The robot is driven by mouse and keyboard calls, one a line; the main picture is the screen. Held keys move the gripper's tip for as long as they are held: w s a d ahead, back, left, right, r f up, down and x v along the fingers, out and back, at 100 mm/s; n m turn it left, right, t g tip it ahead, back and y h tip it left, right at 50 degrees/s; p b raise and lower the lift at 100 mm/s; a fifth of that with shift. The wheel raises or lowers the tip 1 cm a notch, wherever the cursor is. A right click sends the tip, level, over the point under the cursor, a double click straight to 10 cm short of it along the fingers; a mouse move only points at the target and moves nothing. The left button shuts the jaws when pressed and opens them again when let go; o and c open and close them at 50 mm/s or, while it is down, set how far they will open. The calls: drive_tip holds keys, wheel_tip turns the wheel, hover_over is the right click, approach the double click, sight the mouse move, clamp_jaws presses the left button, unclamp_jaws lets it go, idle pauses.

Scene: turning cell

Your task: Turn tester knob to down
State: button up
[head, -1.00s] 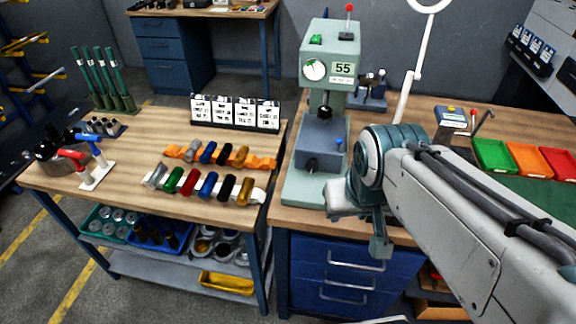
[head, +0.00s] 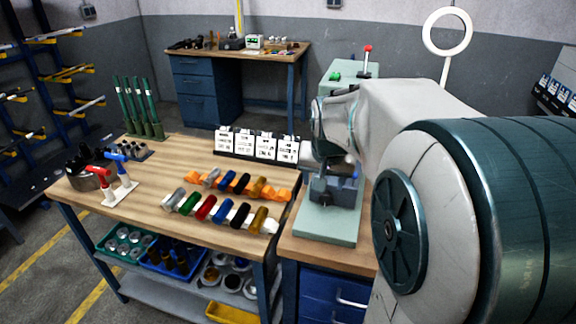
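The tester is a pale green bench machine (head: 340,70) on the workbench at right of centre. Its top with a green button and a red-tipped lever shows, and so does its green base plate (head: 325,225). My arm hides its front face, with the dial and number display. Under my arm, the dark grey-blue lower block (head: 345,190) shows, with a small dark knob (head: 327,198) on its front. I cannot tell which way that knob points.
A wooden table (head: 120,185) on the left holds rows of coloured cylinders, red and blue-handled tools (head: 115,175) and a rack of white cards (head: 256,146). Blue drawers (head: 320,290) sit under the tester's bench. A ring lamp (head: 447,32) stands behind.

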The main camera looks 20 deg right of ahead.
sight(327, 196)
drive_tip(key=shift+m, duration=0.7)
drive_tip(key=w+d+f, duration=0.2)
drive_tip(key=f, duration=0.2)
drive_tip(key=w+d+f, duration=0.1)
drive_tip(key=w+f, duration=0.2)
drive_tip(key=f, duration=0.2)
drive_tip(key=w+d+f+p, duration=0.1)
drive_tip(key=w+d+f, duration=0.1)
drive_tip(key=f, duration=0.3)
drive_tip(key=shift+w+d, duration=0.3)
drive_tip(key=shift+w, duration=0.45)
drive_tip(key=c, duration=0.9)
